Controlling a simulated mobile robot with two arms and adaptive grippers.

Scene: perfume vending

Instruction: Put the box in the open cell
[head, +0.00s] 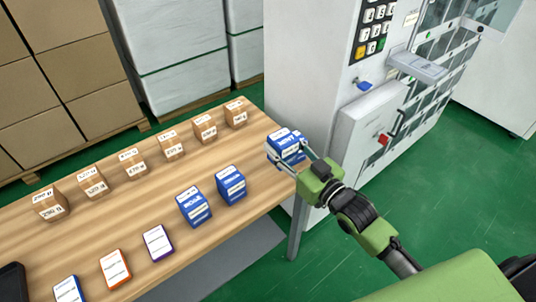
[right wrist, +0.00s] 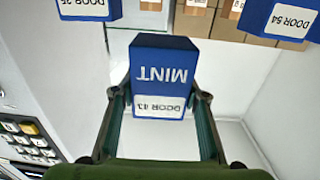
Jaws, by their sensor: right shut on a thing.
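A blue box (head: 283,147) with a white label is held at the right end of the wooden table. In the right wrist view the box (right wrist: 163,58) reads "MINT" upside down, above a "DOOR" label whose number is hard to read. My right gripper (head: 297,158) is shut on it, with a finger on each side (right wrist: 160,100). I cannot tell whether the box touches the table. The white vending machine (head: 310,60) stands behind and to the right. A flap or tray (head: 418,67) sticks out of its cell front; the inside of that cell is hidden. My left gripper is out of view.
Two blue boxes (head: 194,207) (head: 231,185) stand on the wooden table (head: 150,195), with several small brown boxes (head: 171,146) along its back. Flat cards (head: 115,269) lie at the front. A panel with a red handle (head: 384,139) juts from the machine below the keypad (head: 372,30).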

